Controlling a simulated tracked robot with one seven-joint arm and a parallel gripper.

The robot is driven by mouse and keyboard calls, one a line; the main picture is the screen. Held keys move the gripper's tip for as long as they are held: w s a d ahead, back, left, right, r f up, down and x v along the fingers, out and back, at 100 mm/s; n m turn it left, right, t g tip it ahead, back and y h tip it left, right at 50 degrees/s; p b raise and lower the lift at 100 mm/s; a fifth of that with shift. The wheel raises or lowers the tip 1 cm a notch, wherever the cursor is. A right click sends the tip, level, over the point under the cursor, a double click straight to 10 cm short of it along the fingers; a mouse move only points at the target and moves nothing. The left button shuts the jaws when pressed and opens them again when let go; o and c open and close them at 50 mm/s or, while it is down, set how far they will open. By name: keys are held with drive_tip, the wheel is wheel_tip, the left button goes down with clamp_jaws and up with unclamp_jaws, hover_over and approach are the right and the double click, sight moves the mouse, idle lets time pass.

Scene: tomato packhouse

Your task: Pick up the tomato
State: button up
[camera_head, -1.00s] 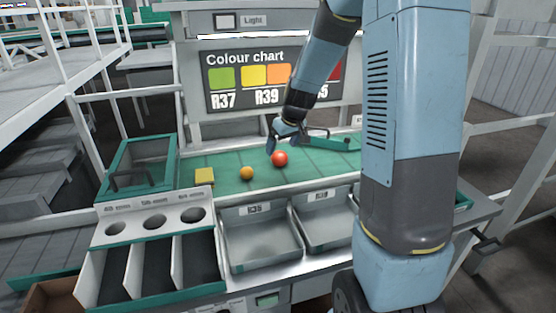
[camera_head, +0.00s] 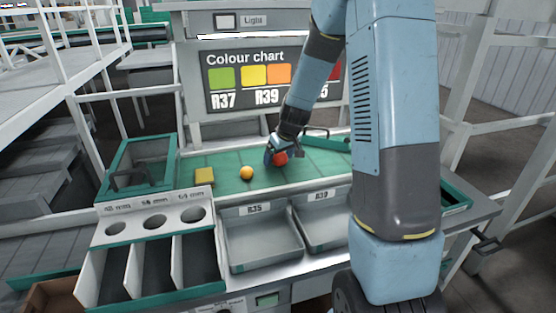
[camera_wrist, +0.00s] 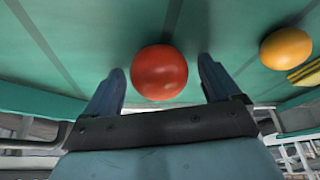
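A red tomato (camera_head: 280,158) lies on the green mat (camera_head: 235,170) of the sorting table. An orange tomato (camera_head: 247,173) lies to its left. My gripper (camera_head: 275,158) is low over the mat at the red tomato and partly covers it. In the wrist view the red tomato (camera_wrist: 159,72) sits between and just beyond the two open fingertips of my gripper (camera_wrist: 160,80), with a gap on each side. The orange tomato (camera_wrist: 286,48) is to the right there, outside the fingers.
Grey trays (camera_head: 262,262) stand along the front, with a panel of round holes (camera_head: 155,221) at front left. A green-framed box (camera_head: 142,164) stands at the left. The colour chart (camera_head: 272,78) rises behind.

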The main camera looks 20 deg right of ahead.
drive_tip(key=c, duration=0.8)
drive_tip(key=shift+o, duration=0.2)
drive_tip(key=shift+r, duration=0.3)
drive_tip(key=shift+c, duration=0.2)
wheel_tip(320, 180, up, 2)
drive_tip(key=shift+r, duration=0.1)
drive_tip(key=s+r, duration=1)
drive_tip(key=s, duration=0.4)
drive_tip(key=shift+r, duration=0.15)
